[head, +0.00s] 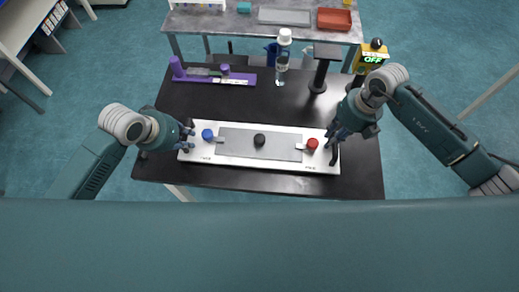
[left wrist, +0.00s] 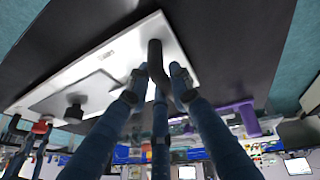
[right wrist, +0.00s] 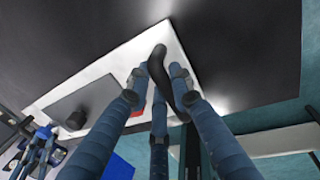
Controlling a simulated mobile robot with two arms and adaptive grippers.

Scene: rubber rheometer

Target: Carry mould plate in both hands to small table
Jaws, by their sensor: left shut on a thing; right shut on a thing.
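The mould plate (head: 250,163) is a long white plate with a grey middle section, a black centre knob (head: 259,140), a blue knob (head: 207,134) and a red knob (head: 312,143). It lies level over the front of a black table (head: 362,178); I cannot tell whether it touches the top. My left gripper (head: 187,141) is shut on the black handle at its left end, also seen in the left wrist view (left wrist: 158,75). My right gripper (head: 333,138) is shut on the black handle at its right end, also seen in the right wrist view (right wrist: 160,78).
Behind the plate stand a purple rack (head: 240,81), a clear bottle (head: 282,65), a black stand (head: 321,70) and a yellow device (head: 373,57) with a green display. A grey table (head: 230,22) with trays stands further back. White furniture (head: 25,25) is at far left.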

